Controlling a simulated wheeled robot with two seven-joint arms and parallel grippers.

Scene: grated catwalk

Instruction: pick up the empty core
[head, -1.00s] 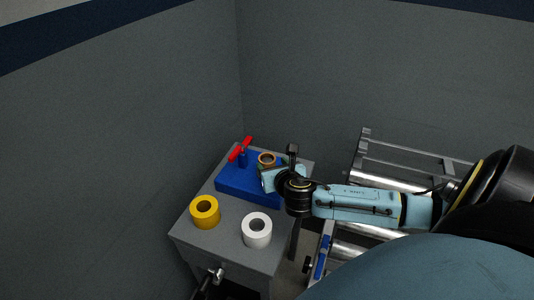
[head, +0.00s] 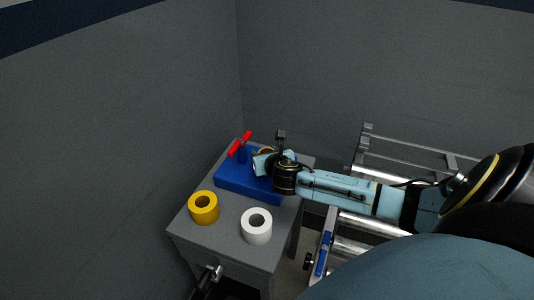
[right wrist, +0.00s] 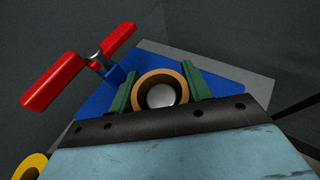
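The empty core is a short brown ring (right wrist: 137,88) on the blue base (right wrist: 95,104), with a pale round part showing inside it. In the head view the core (head: 266,150) is mostly hidden behind my right gripper. My right gripper (right wrist: 160,70) is open, its two green fingers on either side of the core. The gaps are very small, and I cannot tell whether the fingers touch it. In the head view the right gripper (head: 263,160) is over the right part of the blue base (head: 232,180). My left gripper is not in view.
A red T-shaped handle (head: 239,145) rises from the base's left side, near the core. A yellow roll (head: 204,215) and a white roll (head: 256,233) stand in front on the grey cabinet (head: 225,243). Walls are close behind. A roller conveyor (head: 375,179) stands right.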

